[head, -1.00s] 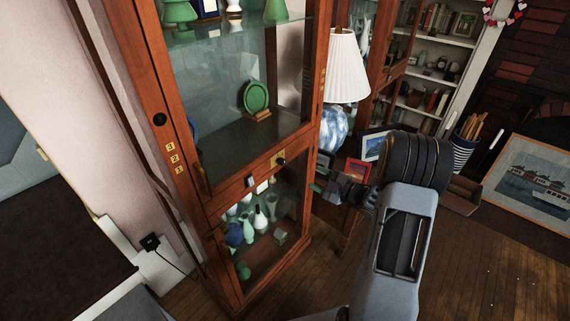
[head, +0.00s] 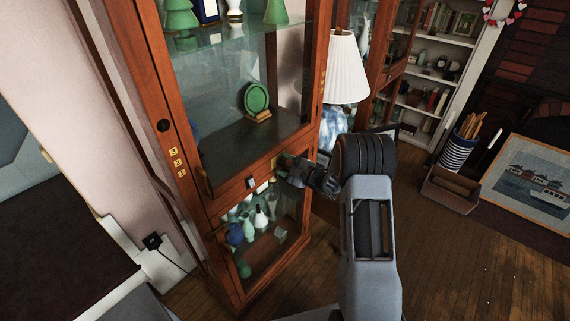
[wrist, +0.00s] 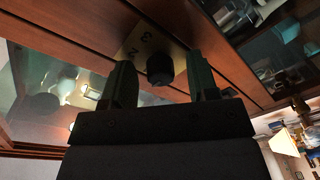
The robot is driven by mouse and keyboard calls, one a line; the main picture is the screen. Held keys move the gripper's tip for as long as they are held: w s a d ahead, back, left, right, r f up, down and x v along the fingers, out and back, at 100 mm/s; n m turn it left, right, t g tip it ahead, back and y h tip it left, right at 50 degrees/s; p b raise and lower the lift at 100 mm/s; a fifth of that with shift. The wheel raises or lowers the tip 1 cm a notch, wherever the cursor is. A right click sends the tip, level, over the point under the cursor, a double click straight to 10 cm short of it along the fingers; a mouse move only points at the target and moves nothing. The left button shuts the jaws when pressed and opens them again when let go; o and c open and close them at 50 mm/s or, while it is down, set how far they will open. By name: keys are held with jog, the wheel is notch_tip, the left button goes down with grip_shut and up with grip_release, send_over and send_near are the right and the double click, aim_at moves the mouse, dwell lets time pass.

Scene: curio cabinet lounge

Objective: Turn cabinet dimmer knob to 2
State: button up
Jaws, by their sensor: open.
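A dark round knob (wrist: 160,68) sits on a brass plate (wrist: 135,48) with the numerals 2 and 3 on the cabinet's front rail. Its pointer mark cannot be made out. My gripper (wrist: 158,62) is open in the wrist view, one finger on each side of the knob. I cannot tell whether the fingers touch it. In the head view my gripper (head: 286,165) is at the cabinet's (head: 312,130) front rail and hides the knob and most of the plate.

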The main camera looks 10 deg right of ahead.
jog(key=shift+w+a, duration=0.1)
jog(key=c, duration=0.9)
jog(key=shift+m, duration=0.4)
jog(key=shift+f+m+b, duration=0.1)
jog(key=shift+m+b, duration=0.7)
jog(key=shift+m, duration=0.2)
jog(key=m, duration=0.2)
jog(key=shift+m+b, duration=0.4)
jog(key=m+t, duration=0.1)
jog(key=m, duration=0.5)
jog(key=shift+m, duration=0.3)
